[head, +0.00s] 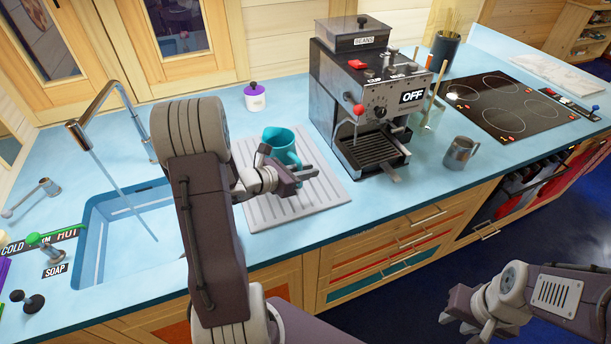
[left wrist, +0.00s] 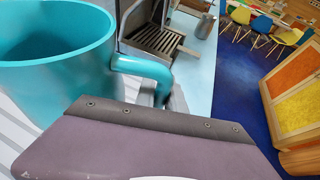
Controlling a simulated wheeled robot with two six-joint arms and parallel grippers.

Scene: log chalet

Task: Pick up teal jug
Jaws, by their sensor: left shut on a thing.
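The teal jug (head: 279,139) is upright at the grey ribbed drainer mat (head: 270,211); I cannot tell whether it stands on it or is just clear of it. My left gripper (head: 298,173) is at the jug's near right side and shut on its handle. In the left wrist view the jug (left wrist: 55,60) fills the upper left, with its handle (left wrist: 148,66) running down behind the gripper's dark edge, where the grip itself is hidden. My right gripper (head: 472,322) hangs in front of the counter at the lower right, away from the jug; its finger opening is unclear.
A coffee machine (head: 350,80) stands right of the mat, with a metal pitcher (head: 460,153) beyond it. The sink and tall tap (head: 88,140) are on the left. A white pot with a purple lid (head: 254,98) stands behind. A hob (head: 505,104) is at right.

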